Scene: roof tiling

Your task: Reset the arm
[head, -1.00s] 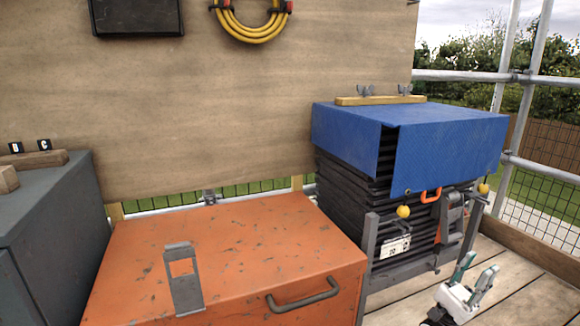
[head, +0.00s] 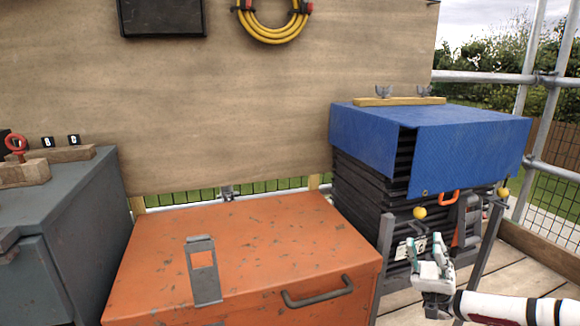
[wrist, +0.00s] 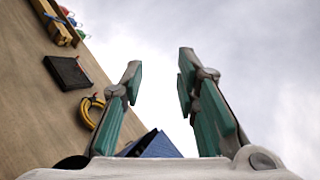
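My gripper (head: 432,252) is at the lower right of the head view, in front of the stack of dark tiles (head: 362,195) under a blue cover (head: 465,150). Its fingers point up. In the wrist view my gripper (wrist: 158,80) has its two teal-padded fingers spread apart with only sky between them. It holds nothing. My white arm reaches in from the right edge of the head view. The gripper overlaps the stack's label in the head view; I cannot tell how far apart they are.
An orange metal chest (head: 250,240) with a handle (head: 318,292) stands at the centre front. A grey cabinet (head: 60,230) stands at left, with wooden blocks on top. A yellow hose (head: 272,25) hangs on the board (head: 230,100). Scaffold rails (head: 490,77) and decking lie at right.

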